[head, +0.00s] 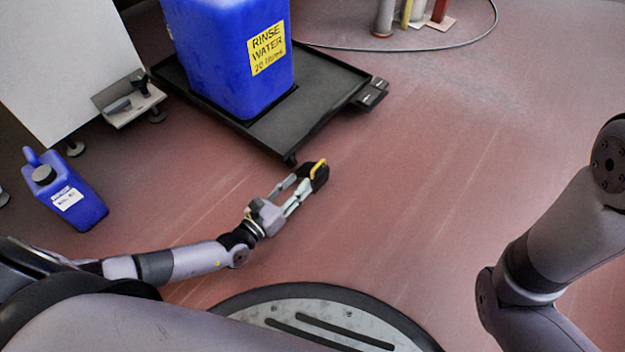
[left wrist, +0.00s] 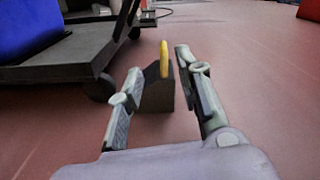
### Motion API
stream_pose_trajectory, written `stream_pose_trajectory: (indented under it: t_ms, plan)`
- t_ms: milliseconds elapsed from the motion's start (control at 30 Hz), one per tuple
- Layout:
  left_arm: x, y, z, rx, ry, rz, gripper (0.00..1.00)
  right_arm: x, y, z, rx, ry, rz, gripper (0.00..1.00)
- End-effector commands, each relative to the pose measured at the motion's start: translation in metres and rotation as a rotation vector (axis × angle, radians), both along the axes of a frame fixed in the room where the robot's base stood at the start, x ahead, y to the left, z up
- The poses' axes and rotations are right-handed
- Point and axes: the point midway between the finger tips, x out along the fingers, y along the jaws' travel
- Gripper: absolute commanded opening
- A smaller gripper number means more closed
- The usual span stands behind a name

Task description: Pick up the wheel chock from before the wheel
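The wheel chock is a small black block (head: 320,180) with a yellow handle on top; it stands on the floor by the near corner of the black trolley (head: 333,100). In the left wrist view the chock (left wrist: 159,94) shows between and beyond the finger ends, close to the caster wheel (left wrist: 103,88). The caster also shows in the head view (head: 290,160). My left gripper (head: 298,185) is open, low over the floor, its fingers pointing at the chock. I cannot tell whether they touch it. My right gripper is out of view; only its arm shows.
A large blue rinse water container (head: 232,60) stands on the trolley. A small blue jug (head: 75,200) stands on the floor at left, near a white cabinet (head: 65,60). The floor right of the chock is clear.

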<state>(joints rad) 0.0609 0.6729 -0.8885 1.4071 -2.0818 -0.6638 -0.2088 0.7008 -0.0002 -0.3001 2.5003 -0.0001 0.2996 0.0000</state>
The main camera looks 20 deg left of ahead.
Motion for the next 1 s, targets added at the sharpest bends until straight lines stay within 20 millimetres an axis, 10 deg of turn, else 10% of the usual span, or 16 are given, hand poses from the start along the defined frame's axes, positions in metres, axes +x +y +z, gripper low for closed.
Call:
stream_pose_trajectory:
  t_ms: [600, 1000]
  plan:
    - [0.067, -0.029, 0.0, -0.001, 0.001, 0.001, 0.32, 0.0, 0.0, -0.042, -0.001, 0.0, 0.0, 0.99]
    - [0.072, -0.031, 0.003, 0.0, 0.001, 0.002, 0.27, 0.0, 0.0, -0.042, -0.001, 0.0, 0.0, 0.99]
